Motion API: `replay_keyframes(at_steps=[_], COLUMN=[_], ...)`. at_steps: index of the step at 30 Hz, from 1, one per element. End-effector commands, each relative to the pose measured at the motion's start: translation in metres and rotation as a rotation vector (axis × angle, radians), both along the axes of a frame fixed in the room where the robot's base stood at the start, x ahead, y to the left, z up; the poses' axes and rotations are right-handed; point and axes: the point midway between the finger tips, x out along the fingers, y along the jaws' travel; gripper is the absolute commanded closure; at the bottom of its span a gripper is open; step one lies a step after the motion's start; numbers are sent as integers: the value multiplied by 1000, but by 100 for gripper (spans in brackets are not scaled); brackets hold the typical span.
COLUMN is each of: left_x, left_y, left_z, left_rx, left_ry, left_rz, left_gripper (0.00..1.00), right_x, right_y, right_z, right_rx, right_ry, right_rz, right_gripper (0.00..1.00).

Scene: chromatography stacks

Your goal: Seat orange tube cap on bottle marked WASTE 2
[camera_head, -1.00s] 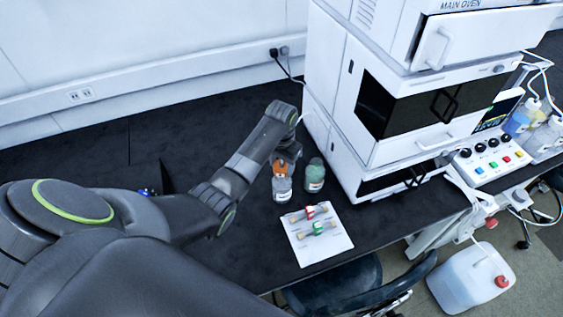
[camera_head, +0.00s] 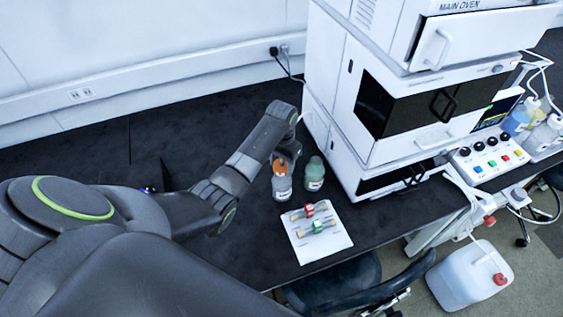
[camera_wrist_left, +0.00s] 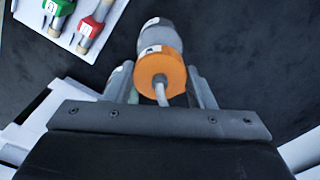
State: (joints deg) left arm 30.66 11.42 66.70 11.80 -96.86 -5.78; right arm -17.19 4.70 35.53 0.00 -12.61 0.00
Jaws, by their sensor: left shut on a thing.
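The orange tube cap (camera_head: 280,166) is between the fingers of my left gripper (camera_head: 284,157), which is shut on it. It also shows in the left wrist view (camera_wrist_left: 162,68), with a pale tube coming out of its middle. A clear bottle with a white label (camera_head: 282,188) stands upright on the black bench directly below the cap. The bottle also shows beyond the cap in the wrist view (camera_wrist_left: 155,34). The cap covers its mouth, and I cannot tell whether it is fully seated. The label text is too small to read. My right gripper is not in view.
A greenish bottle (camera_head: 314,175) stands close to the right. A white mat (camera_head: 331,244) holds two small columns with red (camera_head: 309,210) and green (camera_head: 318,226) fittings. The tall white instrument stack (camera_head: 332,120) rises at the right. The bench to the left is mostly clear.

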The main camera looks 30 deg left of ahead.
Motion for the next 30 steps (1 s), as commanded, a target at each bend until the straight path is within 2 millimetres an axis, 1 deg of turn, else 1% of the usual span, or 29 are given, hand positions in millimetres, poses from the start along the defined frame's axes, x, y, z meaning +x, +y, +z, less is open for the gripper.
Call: replay_keyframes(at_steps=[16, 30], left_x=[0, 0], left_y=[0, 0], left_z=[-18, -20], left_rx=[0, 0], left_ry=[0, 0], left_rz=[0, 0], left_gripper=[74, 74], right_x=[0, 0], right_y=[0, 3], right_z=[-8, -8], right_rx=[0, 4], right_ry=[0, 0], right_rz=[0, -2], right_gripper=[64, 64])
